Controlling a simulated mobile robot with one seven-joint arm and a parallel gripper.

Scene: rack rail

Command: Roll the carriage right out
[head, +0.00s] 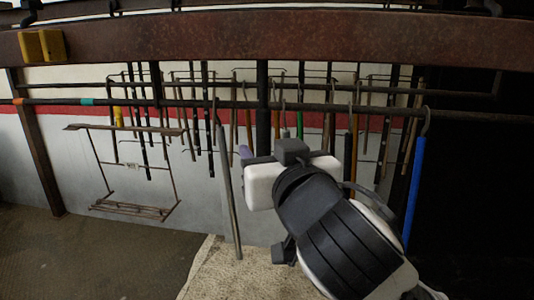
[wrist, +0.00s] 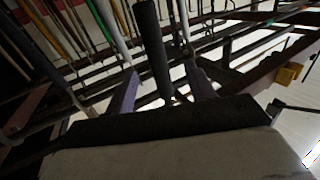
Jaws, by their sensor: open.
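A yellow block (head: 41,45) sits on a rusty beam (head: 270,42) at the upper left of the head view. It also shows in the wrist view (wrist: 289,73) at the right. It may be the carriage, but I cannot tell for sure. My gripper (head: 245,153) is at mid-height near the centre, below the beam and well to the right of the block. The wrist view shows its two purple fingers (wrist: 161,88) apart. A thick dark bar (wrist: 153,45) shows in the gap between them; whether it touches either finger is unclear. My gripper holds nothing that I can see.
A thin dark rail (head: 330,107) runs below the beam, with many rods hanging behind. A grey rod (head: 230,195) hangs just left of my gripper. A blue rod (head: 415,190) hangs at the right. A rusty wire frame (head: 125,128) hangs at the left. Open floor lies lower left.

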